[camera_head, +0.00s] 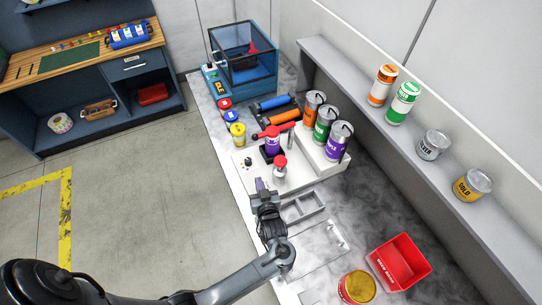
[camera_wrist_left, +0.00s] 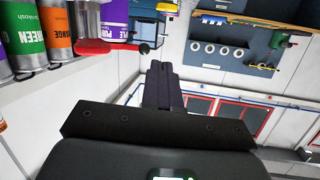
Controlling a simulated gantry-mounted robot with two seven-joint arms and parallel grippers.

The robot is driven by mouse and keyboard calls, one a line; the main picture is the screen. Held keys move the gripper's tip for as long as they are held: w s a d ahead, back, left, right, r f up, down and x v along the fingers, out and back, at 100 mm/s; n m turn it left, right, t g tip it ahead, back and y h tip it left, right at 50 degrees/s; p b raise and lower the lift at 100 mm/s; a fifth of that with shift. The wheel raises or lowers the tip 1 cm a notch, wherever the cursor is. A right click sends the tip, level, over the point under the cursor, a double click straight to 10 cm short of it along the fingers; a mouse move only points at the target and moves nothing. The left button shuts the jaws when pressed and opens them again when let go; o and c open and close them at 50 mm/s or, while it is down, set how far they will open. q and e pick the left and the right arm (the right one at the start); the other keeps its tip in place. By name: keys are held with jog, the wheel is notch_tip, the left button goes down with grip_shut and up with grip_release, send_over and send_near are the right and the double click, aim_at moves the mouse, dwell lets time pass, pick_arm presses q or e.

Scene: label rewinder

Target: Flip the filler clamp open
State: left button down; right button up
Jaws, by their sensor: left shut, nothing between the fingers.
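The filler machine (camera_head: 318,172) is a white unit on the marble counter. A red lever, which looks like the clamp (camera_head: 285,127), lies across the top of a purple container (camera_head: 272,147) on it. In the left wrist view a red handle (camera_wrist_left: 105,47) shows at the upper left, below the purple label. My left gripper (camera_head: 261,184) is at the near left edge of the machine, apart from the lever. Its dark fingers (camera_wrist_left: 162,75) are together and empty. My right gripper is in neither view.
Orange, green and purple cans (camera_head: 337,142) stand behind the lever. A red bin (camera_head: 399,262) and a yellow-topped can (camera_head: 356,287) are at the near right.

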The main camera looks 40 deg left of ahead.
pick_arm(q)
jog(key=shift+n+t, duration=0.3)
jog(key=shift+n, duration=0.1)
jog(key=w+r, duration=0.4)
jog(key=shift+a, duration=0.1)
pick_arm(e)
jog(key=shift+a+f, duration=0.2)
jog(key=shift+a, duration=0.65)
pick_arm(q)
jog(key=shift+f, duration=0.15)
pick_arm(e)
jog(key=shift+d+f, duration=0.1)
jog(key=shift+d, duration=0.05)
